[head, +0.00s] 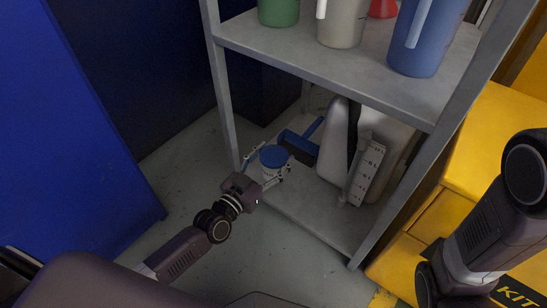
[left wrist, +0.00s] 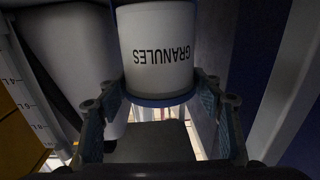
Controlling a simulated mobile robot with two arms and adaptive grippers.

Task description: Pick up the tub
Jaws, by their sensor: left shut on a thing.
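The tub (head: 274,158) is white with a blue lid and stands low at the front left of the shelf unit's bottom level. In the left wrist view the tub (left wrist: 157,48) shows upside down, with the word GRANULES on its side. My left gripper (head: 269,163) has one finger on each side of the tub and is shut on it. In the left wrist view the fingers (left wrist: 158,88) meet the tub near its lid. I cannot tell whether the tub's base touches the shelf. My right arm shows at the right, but its gripper is out of view.
A blue scoop-like object (head: 300,143) lies just behind the tub. A pale container (head: 335,140) and a white marked gauge (head: 367,172) stand to its right. The upper shelf (head: 300,58) holds jugs above. A shelf post (head: 224,100) rises close at left. Yellow cabinets stand right.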

